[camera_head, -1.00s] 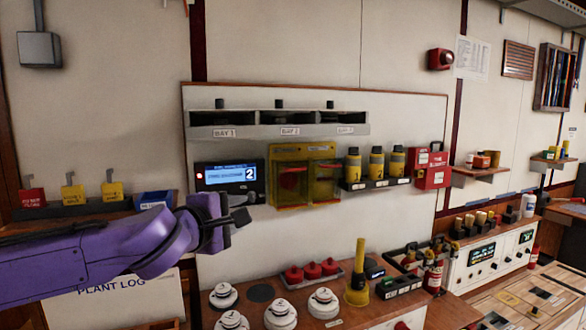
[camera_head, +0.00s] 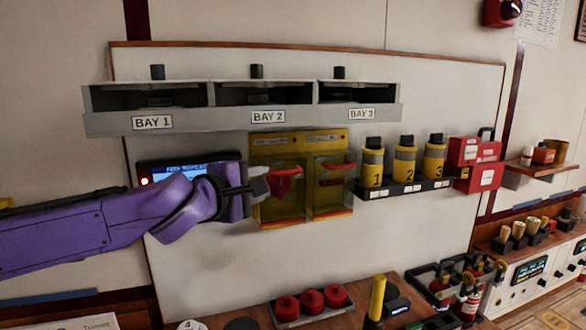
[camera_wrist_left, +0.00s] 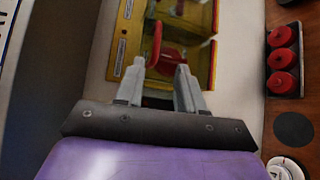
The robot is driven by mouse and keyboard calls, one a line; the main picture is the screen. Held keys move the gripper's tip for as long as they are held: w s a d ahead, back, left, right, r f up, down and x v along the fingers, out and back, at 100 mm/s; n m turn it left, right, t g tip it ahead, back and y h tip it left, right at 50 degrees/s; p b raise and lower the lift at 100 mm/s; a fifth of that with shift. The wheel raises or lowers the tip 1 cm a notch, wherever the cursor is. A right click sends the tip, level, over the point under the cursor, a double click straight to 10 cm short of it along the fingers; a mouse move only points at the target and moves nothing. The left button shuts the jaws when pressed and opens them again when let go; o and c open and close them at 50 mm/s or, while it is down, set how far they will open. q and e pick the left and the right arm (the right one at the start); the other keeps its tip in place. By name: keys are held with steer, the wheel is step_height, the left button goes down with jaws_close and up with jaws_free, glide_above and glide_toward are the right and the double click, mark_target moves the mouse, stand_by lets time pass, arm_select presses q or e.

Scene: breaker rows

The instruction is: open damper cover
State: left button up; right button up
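A yellow box with two see-through yellow covers hangs on the wall panel in the head view. The left cover (camera_head: 282,205) has a red handle (camera_head: 285,172) behind or on it; I cannot tell which. The right cover (camera_head: 332,198) also shows a red bar near its top. Both covers look shut. My left gripper (camera_head: 262,182) is at the left edge of the left cover. In the wrist view my left gripper (camera_wrist_left: 160,75) has its fingers apart with nothing between them, and the red handle (camera_wrist_left: 166,56) shows just beyond the tips. Contact cannot be told. My right gripper is not in view.
A shelf labelled BAY 1 to BAY 3 (camera_head: 210,121) juts out above the box. A display (camera_head: 160,172) is partly hidden behind my left arm. Numbered yellow canisters (camera_head: 404,160) stand to the right. Red knobs (camera_head: 311,300) sit on the counter below. The wall under the box is clear.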

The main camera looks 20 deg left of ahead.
mark_target(285, 173)
arm_select(q)
steer(key=w, duration=0.1)
steer(key=w+d, duration=0.1)
steer(key=w, duration=0.1)
steer(key=shift+w+d+r, duration=0.2)
steer(key=shift+w+r, duration=0.05)
steer(key=shift+w, duration=0.1)
steer(key=x, duration=0.4)
steer(key=shift+w+f+p, duration=0.2)
steer(key=shift+p, duration=0.15)
steer(key=shift+w+a+f, duration=0.1)
steer(key=shift+w, duration=0.05)
jaws_close()
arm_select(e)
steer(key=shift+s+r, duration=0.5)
